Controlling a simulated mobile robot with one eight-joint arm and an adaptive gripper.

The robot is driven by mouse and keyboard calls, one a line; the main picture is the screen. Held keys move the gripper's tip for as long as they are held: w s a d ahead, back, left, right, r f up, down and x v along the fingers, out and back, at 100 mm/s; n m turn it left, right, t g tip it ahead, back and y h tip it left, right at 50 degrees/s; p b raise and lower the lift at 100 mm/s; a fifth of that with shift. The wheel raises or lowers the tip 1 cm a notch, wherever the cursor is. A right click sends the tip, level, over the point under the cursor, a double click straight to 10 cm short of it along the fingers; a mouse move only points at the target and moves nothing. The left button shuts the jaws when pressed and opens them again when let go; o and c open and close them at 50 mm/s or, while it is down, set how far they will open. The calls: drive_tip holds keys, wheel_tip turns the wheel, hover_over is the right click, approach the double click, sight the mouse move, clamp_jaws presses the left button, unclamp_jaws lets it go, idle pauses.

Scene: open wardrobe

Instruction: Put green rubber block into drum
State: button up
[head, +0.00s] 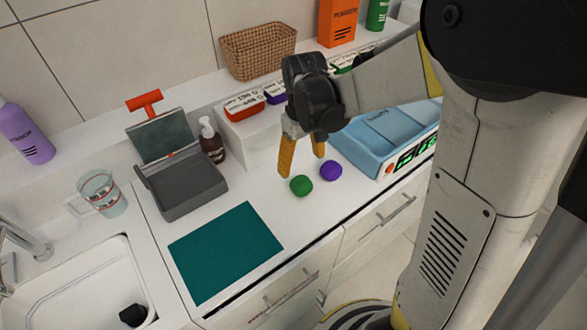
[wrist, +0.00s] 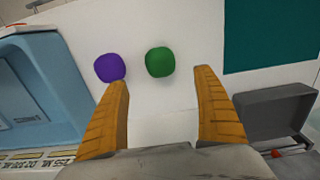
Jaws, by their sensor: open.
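The green rubber block (head: 301,186) is a small rounded block on the white counter near its front edge. It also shows in the wrist view (wrist: 159,62), ahead of the fingertips and between their lines. A similar purple block (head: 331,171) lies close beside it; it shows left of the green one in the wrist view (wrist: 109,67). My gripper (head: 302,165) has its two orange fingers apart and empty, above and just behind the blocks. It also shows in the wrist view (wrist: 162,78). I cannot make out a drum for certain in either view.
A blue device (head: 374,143) with green displays stands right of the blocks. An open grey box (head: 184,186) and brown pump bottle (head: 212,141) stand left. A teal mat (head: 226,250) lies front left, beside the sink (head: 75,291). A white raised block (head: 247,133) stands behind.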

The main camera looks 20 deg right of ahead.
sight(301, 181)
wheel_tip(301, 181, down, 4)
drive_tip(key=shift+d+f+b, duration=0.1)
drive_tip(key=shift+f+b, duration=0.05)
drive_tip(key=shift+b, duration=0.55)
wheel_tip(301, 181, down, 6)
drive_tip(key=b, duration=0.3)
drive_tip(key=shift+s+r, duration=0.15)
drive_tip(key=shift+r, duration=0.15)
drive_tip(key=c, duration=1.4)
drive_tip(key=shift+c, duration=0.2)
